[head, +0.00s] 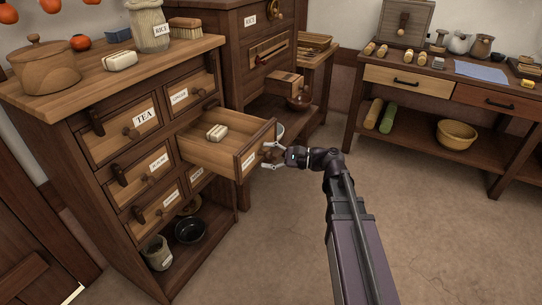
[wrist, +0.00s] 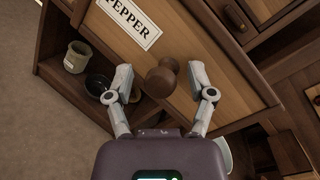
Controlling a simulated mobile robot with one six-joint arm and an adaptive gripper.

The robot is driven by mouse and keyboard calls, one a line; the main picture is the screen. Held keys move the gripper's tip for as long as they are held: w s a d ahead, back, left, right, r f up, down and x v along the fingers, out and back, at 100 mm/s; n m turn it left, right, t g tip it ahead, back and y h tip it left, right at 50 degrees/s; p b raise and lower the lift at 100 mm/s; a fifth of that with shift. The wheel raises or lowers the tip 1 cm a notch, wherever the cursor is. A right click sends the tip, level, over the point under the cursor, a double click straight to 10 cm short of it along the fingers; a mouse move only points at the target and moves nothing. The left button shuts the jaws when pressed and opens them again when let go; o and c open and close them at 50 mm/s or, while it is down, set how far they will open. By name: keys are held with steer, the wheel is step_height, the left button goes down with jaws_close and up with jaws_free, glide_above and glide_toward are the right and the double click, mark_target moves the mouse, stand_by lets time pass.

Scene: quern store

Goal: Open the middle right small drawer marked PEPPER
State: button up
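The PEPPER drawer (head: 222,139), in the middle of the cabinet's right column, stands pulled far out. A small pale block-like item (head: 217,132) lies inside it. The drawer front shows close in the wrist view (wrist: 225,95), with its PEPPER label (wrist: 131,20) and round wooden knob (wrist: 163,77). My gripper (head: 269,155) is in front of the drawer front. In the wrist view its fingers (wrist: 161,84) stand on either side of the knob with a gap at both sides. It is open and holds nothing.
The cabinet (head: 90,165) has other closed drawers, including TEA (head: 144,117). A dark bowl (head: 190,230) and a jar (head: 157,253) sit on its lower shelf. A side table (head: 408,82) stands at the back right. The floor (head: 270,245) in front is clear.

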steer(key=shift+d, duration=0.1)
steer(key=shift+d, duration=0.15)
steer(key=s+d, duration=0.2)
steer(key=d, duration=0.9)
steer(key=shift+d, duration=0.2)
steer(key=shift+s, duration=0.1)
stand_by(0.5)
steer(key=s+a+f+n+g+h+p, duration=0.3)
steer(key=s+f+n+h+p, duration=0.3)
steer(key=f+h, duration=0.3)
steer(key=s+d+n+h+p, duration=0.35)
steer(key=d+n+h, duration=0.2)
steer(key=h, duration=0.35)
step_height(320, 180, up, 38)
steer(key=p, duration=3.8)
steer(key=shift+w+r+p, duration=0.15)
steer(key=shift+r+p, duration=0.1)
steer(key=shift+p, duration=0.05)
